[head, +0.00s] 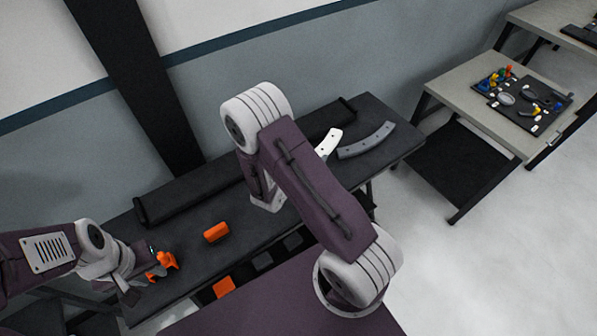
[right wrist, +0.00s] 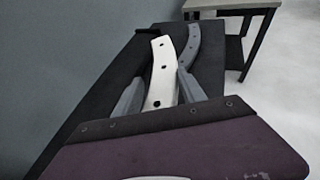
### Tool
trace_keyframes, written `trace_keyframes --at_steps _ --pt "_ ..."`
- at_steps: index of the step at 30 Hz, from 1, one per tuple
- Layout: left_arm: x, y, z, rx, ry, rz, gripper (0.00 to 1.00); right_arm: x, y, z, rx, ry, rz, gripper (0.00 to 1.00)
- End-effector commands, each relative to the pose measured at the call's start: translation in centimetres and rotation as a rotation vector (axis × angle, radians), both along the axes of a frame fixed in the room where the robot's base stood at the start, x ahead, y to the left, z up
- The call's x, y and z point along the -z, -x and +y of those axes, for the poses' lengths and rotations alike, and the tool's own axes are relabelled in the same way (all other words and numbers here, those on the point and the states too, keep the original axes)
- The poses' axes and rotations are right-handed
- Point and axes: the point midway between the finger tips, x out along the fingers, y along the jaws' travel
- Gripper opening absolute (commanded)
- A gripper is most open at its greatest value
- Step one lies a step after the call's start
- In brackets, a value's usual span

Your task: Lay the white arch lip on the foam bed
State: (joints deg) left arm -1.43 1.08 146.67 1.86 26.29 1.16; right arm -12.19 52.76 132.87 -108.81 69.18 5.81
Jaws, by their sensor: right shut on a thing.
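The white arch lip (head: 329,142) shows past my right arm in the head view, beside a grey arch piece (head: 366,141). In the right wrist view my right gripper (right wrist: 160,88) has its grey fingers on both sides of the white lip (right wrist: 161,62) and is shut on it. I cannot tell whether the lip touches the dark surface below, which looks like the foam bed (head: 390,165). In the head view my right arm hides the right gripper. My left gripper (head: 150,268) is low at the left, at an orange piece (head: 165,262); its finger opening is unclear.
A long black roll (head: 190,187) lies along the bench's back edge by the wall. An orange block (head: 216,232) lies on the dark bench, and an orange square (head: 224,287) sits at its front. A side table (head: 455,97) at right holds small coloured parts.

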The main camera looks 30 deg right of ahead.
Motion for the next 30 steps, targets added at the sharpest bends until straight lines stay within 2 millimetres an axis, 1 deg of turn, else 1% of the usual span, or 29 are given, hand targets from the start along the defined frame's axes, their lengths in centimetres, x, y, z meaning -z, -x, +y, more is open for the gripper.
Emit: trace_keyframes --at_steps 1,3,6,14,17,20,23,24,27,30 --pt "0.1 0.0 0.0 0.000 0.000 0.000 0.28 -0.3 0.0 -0.5 0.003 0.000 -0.001 0.00" --pt "0.1 0.0 0.0 0.000 0.000 0.000 0.28 -0.6 -0.1 -1.0 0.001 0.001 -0.001 0.00" --pt "0.1 0.0 0.0 0.000 0.000 0.000 0.28 -0.8 -0.1 -1.2 -0.001 0.001 0.000 0.00" --pt "0.1 0.0 0.0 0.000 0.000 0.000 0.28 -0.8 -0.2 -1.1 -0.002 0.002 -0.001 0.00" --pt "0.1 0.0 0.0 0.000 0.000 0.000 0.28 -0.7 -0.6 -0.1 -0.030 0.001 0.000 0.00" --pt "0.1 0.0 0.0 0.000 0.000 0.000 0.28 -0.6 -1.5 2.7 -0.104 0.002 0.003 0.00" --pt "0.1 0.0 0.0 0.000 0.000 0.000 0.28 -0.4 -2.2 7.1 -0.211 0.005 0.009 0.00" --pt "0.1 0.0 0.0 0.000 0.000 0.000 0.28 -0.4 -2.1 8.9 -0.245 0.008 0.012 0.00" --pt "0.1 0.0 0.0 0.000 0.000 0.000 0.28 -0.1 -1.2 12.5 -0.301 0.011 0.017 0.00" --pt "0.1 0.0 0.0 0.000 0.000 0.000 0.28 0.0 0.1 14.9 -0.320 0.012 0.017 0.00"
